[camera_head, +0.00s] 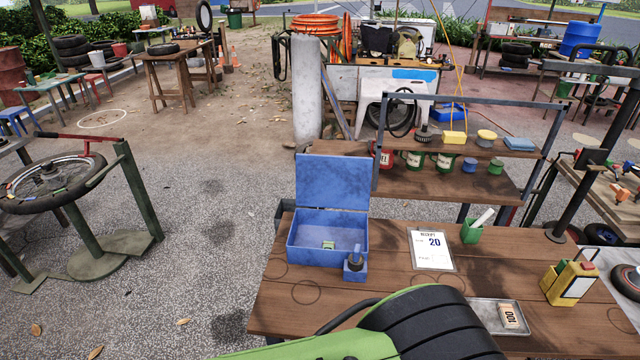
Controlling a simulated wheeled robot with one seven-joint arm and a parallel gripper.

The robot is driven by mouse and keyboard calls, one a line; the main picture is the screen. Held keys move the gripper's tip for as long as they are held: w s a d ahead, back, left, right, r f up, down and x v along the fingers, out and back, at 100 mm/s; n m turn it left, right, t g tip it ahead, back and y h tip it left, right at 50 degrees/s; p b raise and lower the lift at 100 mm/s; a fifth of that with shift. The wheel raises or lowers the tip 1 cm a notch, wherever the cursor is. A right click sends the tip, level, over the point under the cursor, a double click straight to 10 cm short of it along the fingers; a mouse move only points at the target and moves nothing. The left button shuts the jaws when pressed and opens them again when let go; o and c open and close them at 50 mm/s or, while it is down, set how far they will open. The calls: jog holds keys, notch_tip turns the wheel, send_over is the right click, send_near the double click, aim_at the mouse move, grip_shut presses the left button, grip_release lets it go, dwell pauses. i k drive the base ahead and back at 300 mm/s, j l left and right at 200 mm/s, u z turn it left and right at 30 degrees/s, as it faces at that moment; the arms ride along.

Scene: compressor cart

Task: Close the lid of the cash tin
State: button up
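The cash tin (310,247) is a blue metal box near the back left of the wooden table. Its lid (333,182) stands open, about upright at the back edge. A small green and pale item (328,244) shows at the tin, and I cannot tell whether it is inside or on the front wall. A small blue holder with a dark-topped object (355,265) stands at the tin's front right corner. My gripper is out of view. Only a green and black part of my arm shows at the bottom centre.
The wooden table (385,285) also bears a receipt card (431,250), a green cup (471,233), a metal tray (483,314) with a block marked 100 and a yellow box (568,283). A shelf rack (450,182) stands behind. Bare wood lies in front of the tin.

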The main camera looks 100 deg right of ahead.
aim_at(341, 182)
jog(key=i+l+z, duration=0.85)
jog(key=i+l, duration=0.2)
jog(key=l, duration=0.2)
jog(key=i+l+z, duration=0.15)
jog(key=i+l, duration=0.2)
jog(key=l, duration=0.15)
jog(key=l+u, duration=0.45)
jog(key=i+l+u, duration=0.1)
jog(key=l+u, duration=0.15)
jog(key=u, duration=0.25)
jog(key=l+u, duration=0.25)
jog(key=u, duration=0.35)
jog(key=k+l+u, duration=0.15)
jog(key=u, duration=0.45)
jog(key=k+l+u, duration=0.1)
jog(key=u, duration=0.5)
jog(key=k+u, duration=0.25)
jog(key=u, duration=0.4)
jog(key=k+u, duration=0.15)
jog(key=u, duration=0.45)
jog(key=k+j+u, duration=0.15)
jog(key=u, duration=0.45)
jog(key=k+j+u, duration=0.15)
jog(key=u, duration=0.45)
jog(key=j+u, duration=0.25)
jog(key=u, duration=0.8)
jog(key=l+u, duration=0.1)
jog(key=u, duration=0.75)
jog(key=k+u, duration=0.1)
jog(key=u, duration=0.75)
